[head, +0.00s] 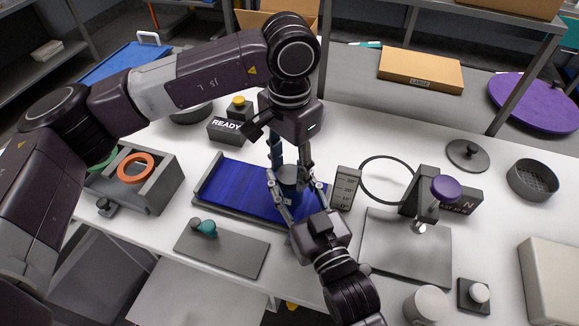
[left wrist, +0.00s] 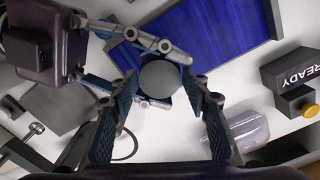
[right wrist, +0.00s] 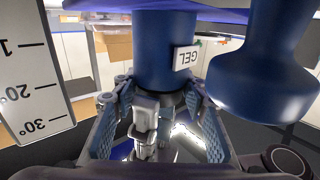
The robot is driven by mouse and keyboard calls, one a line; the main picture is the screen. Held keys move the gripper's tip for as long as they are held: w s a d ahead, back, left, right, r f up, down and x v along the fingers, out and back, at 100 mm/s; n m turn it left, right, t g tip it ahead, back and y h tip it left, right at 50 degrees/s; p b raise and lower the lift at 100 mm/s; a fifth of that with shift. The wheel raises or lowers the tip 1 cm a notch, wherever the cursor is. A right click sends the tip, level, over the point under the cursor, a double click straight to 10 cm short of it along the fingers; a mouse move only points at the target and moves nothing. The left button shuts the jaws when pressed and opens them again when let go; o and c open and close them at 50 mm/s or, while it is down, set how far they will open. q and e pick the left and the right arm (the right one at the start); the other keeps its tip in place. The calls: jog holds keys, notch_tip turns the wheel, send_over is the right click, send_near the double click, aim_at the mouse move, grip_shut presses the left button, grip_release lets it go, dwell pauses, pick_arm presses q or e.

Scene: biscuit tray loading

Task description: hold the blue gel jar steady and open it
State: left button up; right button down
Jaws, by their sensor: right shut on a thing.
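My right gripper (head: 292,190) reaches in from the front and is shut on the jar's sides. My left gripper (head: 289,150) points down from above, fingers spread and empty, and its fingertips are close to the lid. In the left wrist view the lid lies beyond the gap between them. Any fingertip contact with the lid cannot be told.
An upright angle scale (head: 346,187) stands just right of the jar, with a black ring (head: 386,158) behind it. The READY sign (head: 227,128) and yellow button are behind. A clear container (left wrist: 240,130) lies nearby. A large blue rounded form (right wrist: 262,75) is beside the jar.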

pick_arm(q)
jog(key=shift+o, duration=0.6)
jog(key=shift+r, duration=2.3)
pick_arm(e)
jog(key=c, duration=1.1)
grip_release()
jog(key=v, duration=1.1)
jog(key=shift+s+d+f, duration=0.1)
jog(key=shift+s, duration=0.25)
pick_arm(q)
jog(key=shift+s+f, duration=0.1)
pick_arm(e)
jog(key=shift+s, duration=0.25)
